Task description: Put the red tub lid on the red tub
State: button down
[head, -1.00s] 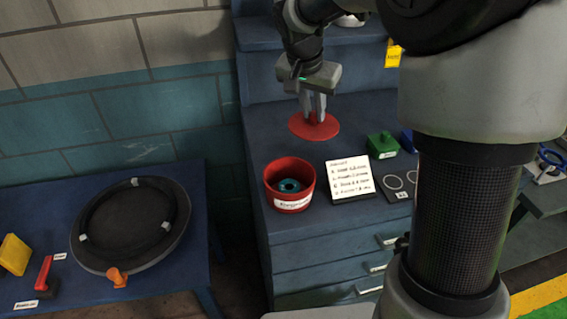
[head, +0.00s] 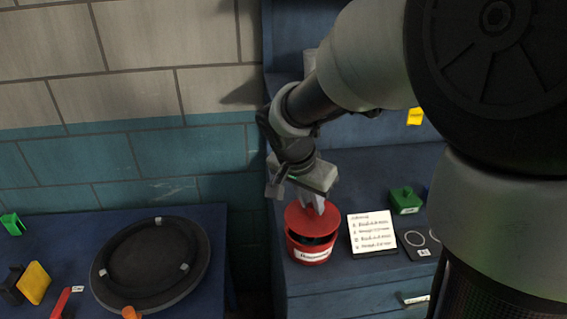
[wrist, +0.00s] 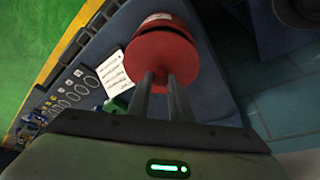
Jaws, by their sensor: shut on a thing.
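The red tub (head: 309,254) stands on the blue workbench and has a white label on its front. My gripper (head: 315,207) is shut on the red tub lid (head: 303,219), a round red disc, from above. The lid is over the tub's opening and tilted, with a dark gap showing between it and the front rim. I cannot tell whether its back edge touches the rim. In the wrist view my fingers (wrist: 165,95) reach to the lid (wrist: 155,55), and the tub (wrist: 162,22) shows behind it. The inside of the tub is mostly hidden.
A white note card (head: 372,233) stands just right of the tub, with a green block (head: 405,201) and a dark board with rings (head: 420,243) beyond it. On the left table lie a large black round tray (head: 150,265) and a yellow block (head: 34,283).

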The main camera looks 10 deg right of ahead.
aim_at(310, 209)
notch_tip(310, 209, down, 2)
jog(key=shift+f, duration=0.2)
jog(key=shift+f+b, duration=0.3)
jog(key=shift+b, duration=0.25)
jog(key=shift+f, duration=0.2)
jog(key=c, duration=1.6)
grip_release()
jog(key=shift+r, duration=0.1)
